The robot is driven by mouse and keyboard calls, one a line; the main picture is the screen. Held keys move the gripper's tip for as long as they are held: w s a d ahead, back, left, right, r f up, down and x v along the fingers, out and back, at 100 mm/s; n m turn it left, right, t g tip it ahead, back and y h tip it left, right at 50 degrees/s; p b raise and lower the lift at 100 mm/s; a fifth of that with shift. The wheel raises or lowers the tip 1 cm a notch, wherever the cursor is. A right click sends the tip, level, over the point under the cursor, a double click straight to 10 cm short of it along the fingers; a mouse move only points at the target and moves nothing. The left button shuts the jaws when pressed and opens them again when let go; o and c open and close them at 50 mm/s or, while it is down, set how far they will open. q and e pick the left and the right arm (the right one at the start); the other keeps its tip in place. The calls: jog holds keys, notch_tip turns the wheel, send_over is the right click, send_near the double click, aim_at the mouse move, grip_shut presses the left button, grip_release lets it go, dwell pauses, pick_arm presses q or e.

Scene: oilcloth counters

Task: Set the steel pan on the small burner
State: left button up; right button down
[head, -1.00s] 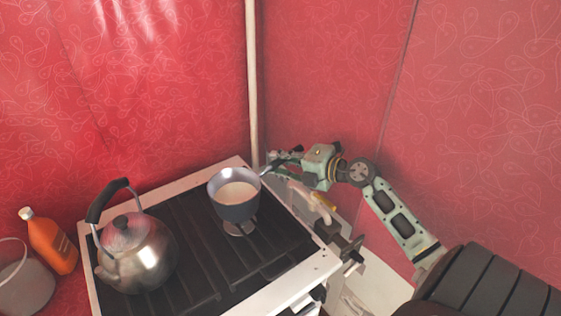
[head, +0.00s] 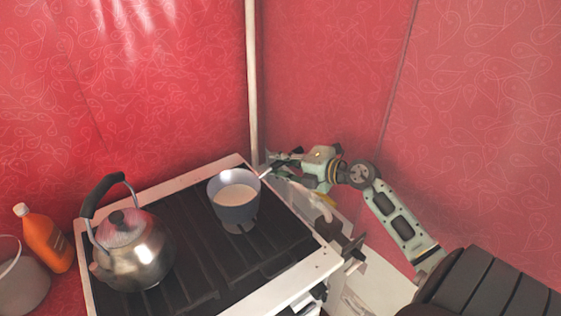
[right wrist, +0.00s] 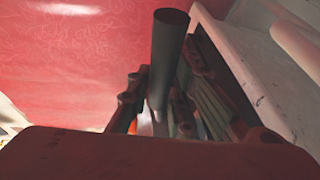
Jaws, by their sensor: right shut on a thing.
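The steel pan (head: 236,212) is a small deep pan with a pale, milky content, over the right part of the stove (head: 178,240). A small burner (head: 238,229) shows partly beneath it; I cannot tell whether the pan touches it. The pan's handle points right, toward my right gripper (head: 274,164), which is shut on it beside the stove's right edge. In the right wrist view the dark handle (right wrist: 168,60) stands between the two fingers (right wrist: 157,98). My left gripper is not in view.
A steel kettle (head: 133,255) with a black handle stands on the left of the stove. An orange bottle (head: 45,240) and a grey pot (head: 20,280) are further left. A pale pole (head: 252,85) rises behind the stove at the wall corner. The stove's front middle is clear.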

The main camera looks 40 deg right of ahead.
jog(key=shift+f, duration=0.1)
dwell(0.3)
jog(key=c, duration=1.5)
grip_release()
jog(key=shift+c, duration=0.2)
jog(key=shift+f, duration=0.4)
jog(key=shift+s, duration=0.1)
jog(key=shift+r+v, duration=0.2)
jog(key=shift+v, duration=1.7)
jog(key=shift+r+v, duration=0.2)
jog(key=shift+v, duration=1.75)
